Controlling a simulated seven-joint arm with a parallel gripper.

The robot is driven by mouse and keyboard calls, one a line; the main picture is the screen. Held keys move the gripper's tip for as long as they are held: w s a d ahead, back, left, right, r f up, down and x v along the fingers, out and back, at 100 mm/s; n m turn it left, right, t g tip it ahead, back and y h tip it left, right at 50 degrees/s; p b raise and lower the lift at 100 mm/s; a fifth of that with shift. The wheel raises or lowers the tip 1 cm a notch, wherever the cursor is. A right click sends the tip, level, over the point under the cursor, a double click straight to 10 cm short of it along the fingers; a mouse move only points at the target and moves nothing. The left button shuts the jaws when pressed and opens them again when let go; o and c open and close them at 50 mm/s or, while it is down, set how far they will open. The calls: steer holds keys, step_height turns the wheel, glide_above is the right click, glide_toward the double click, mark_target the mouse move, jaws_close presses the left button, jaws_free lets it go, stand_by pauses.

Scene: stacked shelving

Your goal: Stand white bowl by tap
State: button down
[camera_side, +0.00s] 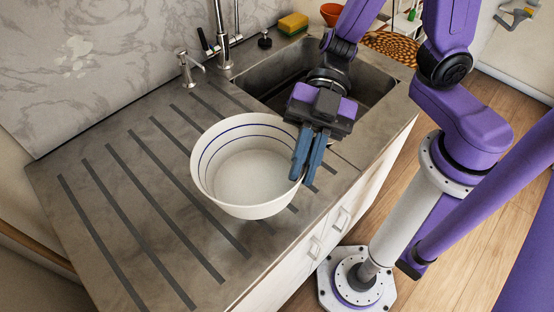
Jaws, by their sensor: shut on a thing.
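A large white bowl (247,178) with blue rings inside its rim is over the grooved drainboard, its opening facing up and tilted toward the camera. My gripper (307,168) is shut on the right side of the bowl's rim. I cannot tell whether the bowl's base touches the counter. The tap (222,38) stands at the back of the counter, behind and to the left of the sink, apart from the bowl.
The sink basin (283,82) lies behind the bowl, under my arm. A soap dispenser (188,68) stands left of the tap. A sponge (292,23) and an orange bowl (331,13) are at the back. The drainboard (115,205) left of the bowl is clear.

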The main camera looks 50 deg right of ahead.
mark_target(266, 116)
steer(key=w+m+t, duration=0.1)
steer(key=w, duration=0.2)
steer(key=w+f+m+t, duration=0.1)
steer(key=w+t, duration=0.1)
steer(key=w, duration=0.2)
steer(key=w+f+m+t+y, duration=0.1)
steer(key=w, duration=0.2)
steer(key=shift+w+d+m, duration=0.2)
steer(key=shift+w+m, duration=0.1)
steer(key=shift+w, duration=0.05)
steer(key=w+d+f+m+t, duration=0.2)
steer(key=w+d+m+t, duration=0.25)
steer(key=w, duration=0.65)
steer(key=shift+n+t, duration=0.35)
steer(key=shift+t, duration=0.1)
steer(key=shift+w+a+f, duration=0.1)
steer(key=shift+w+f, duration=0.1)
steer(key=shift+f, duration=1.95)
steer(key=shift+w+f, duration=0.2)
steer(key=shift+f, duration=1.9)
steer(key=c, duration=1.2)
jaws_free()
steer(key=shift+f, duration=0.1)
